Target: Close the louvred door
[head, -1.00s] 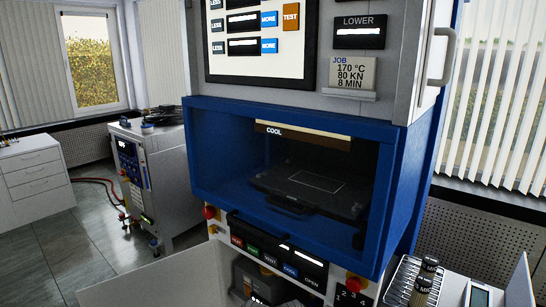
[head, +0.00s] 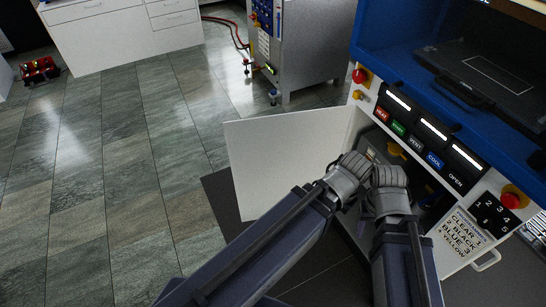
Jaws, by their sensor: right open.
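A plain white door panel (head: 285,165) stands swung open at the left of the press's lower cabinet. No slats show on the face I see, so I cannot tell whether it is the louvred door. My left gripper (head: 352,172) is at the cabinet opening, by the panel's right end; its fingers are hidden behind its wrist. My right gripper (head: 388,176) is just right of it, in front of the opening, and is open. I cannot tell whether either one touches anything.
The blue press bay (head: 405,45) is above, with a button panel (head: 430,140) and red knobs (head: 512,198) below it. A white labelled panel with a handle (head: 486,260) is at the right. A grey machine (head: 300,50) stands behind.

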